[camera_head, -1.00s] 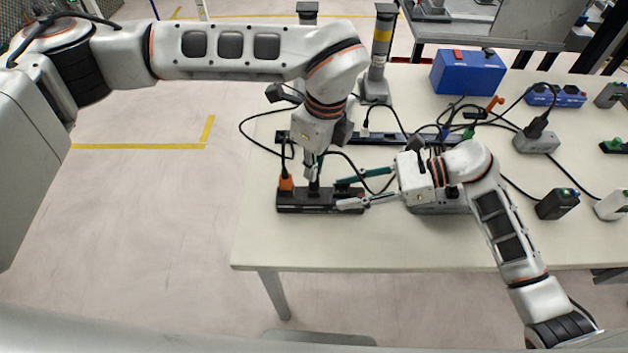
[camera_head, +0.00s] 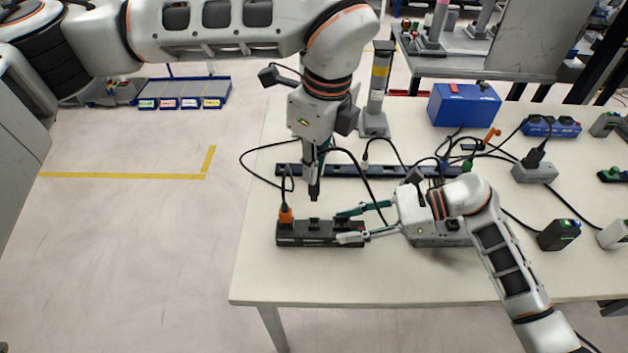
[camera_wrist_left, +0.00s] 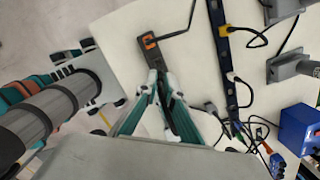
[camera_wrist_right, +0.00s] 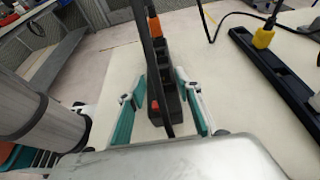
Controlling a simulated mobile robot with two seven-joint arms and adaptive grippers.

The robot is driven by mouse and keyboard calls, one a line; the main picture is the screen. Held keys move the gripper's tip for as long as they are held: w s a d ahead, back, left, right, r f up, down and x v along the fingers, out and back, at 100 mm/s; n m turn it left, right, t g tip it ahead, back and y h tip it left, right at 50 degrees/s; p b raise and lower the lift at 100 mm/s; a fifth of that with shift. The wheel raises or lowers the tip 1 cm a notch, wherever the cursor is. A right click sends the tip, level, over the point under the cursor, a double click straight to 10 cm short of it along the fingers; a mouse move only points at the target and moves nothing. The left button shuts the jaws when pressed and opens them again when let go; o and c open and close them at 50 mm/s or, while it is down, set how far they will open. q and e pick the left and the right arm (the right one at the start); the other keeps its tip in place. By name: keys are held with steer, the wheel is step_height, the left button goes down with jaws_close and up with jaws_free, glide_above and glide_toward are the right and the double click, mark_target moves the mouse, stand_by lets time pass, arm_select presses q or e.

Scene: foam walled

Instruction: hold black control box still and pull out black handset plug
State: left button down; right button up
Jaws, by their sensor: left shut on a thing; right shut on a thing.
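The black control box (camera_head: 320,240) lies near the table's left front, with an orange plug (camera_head: 286,215) upright in its left end. My right gripper (camera_head: 342,226) is shut across the box's right end, its fingers on either side. The right wrist view also shows the box (camera_wrist_right: 158,72) between them. My left gripper (camera_head: 314,180) points down above the box, shut on the black handset plug (camera_head: 314,194). The plug is upright and its lower end is clear of the box top. In the left wrist view, the fingers partly hide the plug.
A long black strip (camera_head: 380,171) lies behind the box. A grey box (camera_head: 436,241) is partly under my right arm. A grey post with a yellow band (camera_head: 380,75) and a blue box (camera_head: 464,105) stand farther back. Loose cables cross the table. The front table strip is clear.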

stand_by(0.3)
steer(key=o, duration=1.4)
steer(key=shift+c, duration=0.2)
steer(key=v, duration=1.2)
steer(key=shift+s, duration=0.15)
